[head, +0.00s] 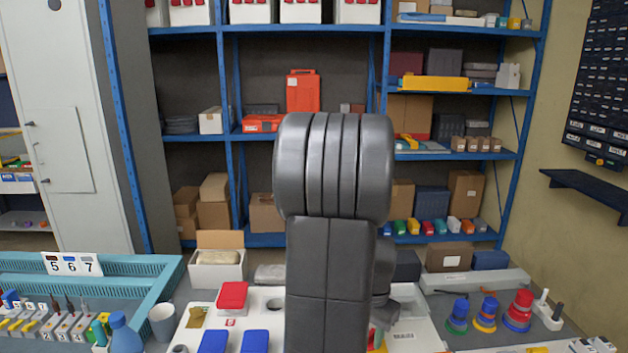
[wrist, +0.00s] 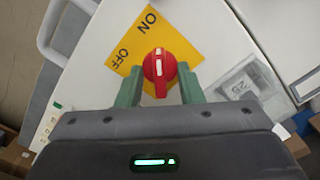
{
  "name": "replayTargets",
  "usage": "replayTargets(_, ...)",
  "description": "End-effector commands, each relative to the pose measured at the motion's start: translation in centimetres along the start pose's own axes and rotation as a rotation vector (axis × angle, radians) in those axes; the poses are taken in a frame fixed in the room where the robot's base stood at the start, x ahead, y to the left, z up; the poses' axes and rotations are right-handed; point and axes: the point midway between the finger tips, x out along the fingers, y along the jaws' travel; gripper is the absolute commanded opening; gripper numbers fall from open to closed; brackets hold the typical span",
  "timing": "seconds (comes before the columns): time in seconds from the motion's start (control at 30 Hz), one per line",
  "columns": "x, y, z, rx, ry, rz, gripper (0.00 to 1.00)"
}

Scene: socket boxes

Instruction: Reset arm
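In the wrist view, my gripper (wrist: 160,80) shows two green fingers spread apart. A red rotary knob (wrist: 159,67) with a white mark lies between the fingertips in the picture, and nothing is clearly gripped. The knob sits on a yellow plate (wrist: 136,40) marked ON and OFF, fixed to a white panel (wrist: 205,30). I cannot tell whether the fingertips touch the knob. In the head view, my raised arm fills the middle and my gripper is hidden.
A white worktop (head: 413,334) holds red and blue boxes. A teal tray (head: 165,278) stands at left, and stacked colored rings (head: 518,312) stand at right. Blue shelving (head: 388,60) with boxes is behind.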

Motion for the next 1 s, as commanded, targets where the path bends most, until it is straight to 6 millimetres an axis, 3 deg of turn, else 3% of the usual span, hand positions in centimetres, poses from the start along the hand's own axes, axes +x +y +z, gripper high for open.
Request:
replayTargets(0.7,-0.32,-0.04,-0.07,-0.59,0.003,0.0,0.34)
replayTargets(1.0,-0.3,-0.05,-0.09,-0.764,0.004,0.0,0.34)
